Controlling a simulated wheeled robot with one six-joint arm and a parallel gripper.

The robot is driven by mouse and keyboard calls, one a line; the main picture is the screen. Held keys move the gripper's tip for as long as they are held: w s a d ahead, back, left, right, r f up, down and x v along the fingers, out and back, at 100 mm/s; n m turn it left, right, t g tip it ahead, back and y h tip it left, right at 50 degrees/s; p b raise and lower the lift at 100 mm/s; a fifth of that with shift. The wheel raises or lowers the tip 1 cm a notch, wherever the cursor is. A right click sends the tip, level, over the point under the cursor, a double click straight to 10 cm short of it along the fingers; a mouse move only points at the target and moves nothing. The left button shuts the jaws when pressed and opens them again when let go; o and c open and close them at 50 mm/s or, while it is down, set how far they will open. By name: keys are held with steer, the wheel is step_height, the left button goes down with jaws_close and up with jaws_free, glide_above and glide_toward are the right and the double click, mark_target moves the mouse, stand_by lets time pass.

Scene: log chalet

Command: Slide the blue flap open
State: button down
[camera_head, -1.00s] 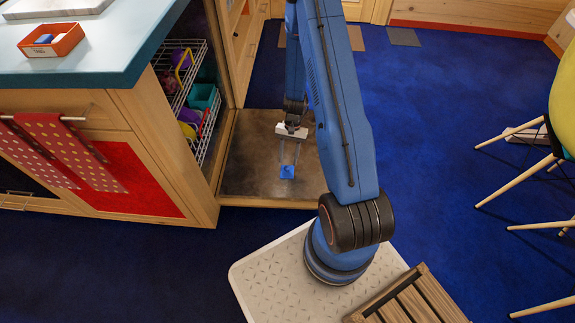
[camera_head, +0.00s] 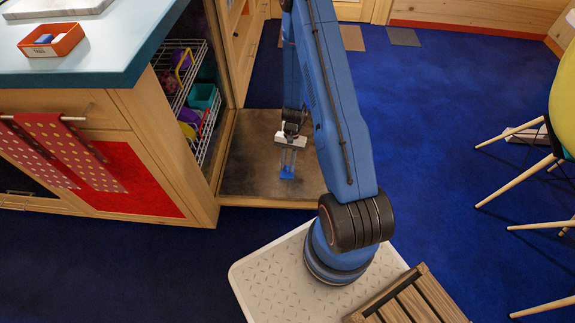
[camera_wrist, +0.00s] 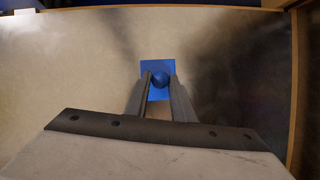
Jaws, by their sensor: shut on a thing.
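The blue flap (camera_head: 287,175) is a small blue piece at a grey-brown panel (camera_head: 250,160) in the head view. In the wrist view it is a small blue square (camera_wrist: 151,95) with a round blue knob (camera_wrist: 160,79) on it. My gripper (camera_head: 288,168) comes down to it from above, its fingers at the blue piece. In the wrist view the two fingers (camera_wrist: 160,82) are closed on either side of the knob. The fingers hide part of the square's lower area.
A wooden cabinet with a wire rack (camera_head: 200,105) of colourful things stands left of the panel. A counter (camera_head: 95,60) carries an orange tray (camera_head: 52,40). A slatted wooden piece (camera_head: 412,300) is at the front, chair legs at the right. Blue carpet (camera_head: 440,120) between is clear.

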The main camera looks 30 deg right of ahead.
steer(key=w+d, duration=0.1)
steer(key=w, duration=0.1)
steer(key=w+d, duration=0.1)
steer(key=w, duration=0.1)
steer(key=w+d, duration=0.1)
steer(key=shift+w+d, duration=0.4)
steer(key=c, duration=1.5)
jaws_free()
steer(key=shift+r, duration=0.1)
steer(key=v, duration=1.7)
steer(key=shift+w+d, duration=0.1)
steer(key=shift+w, duration=0.05)
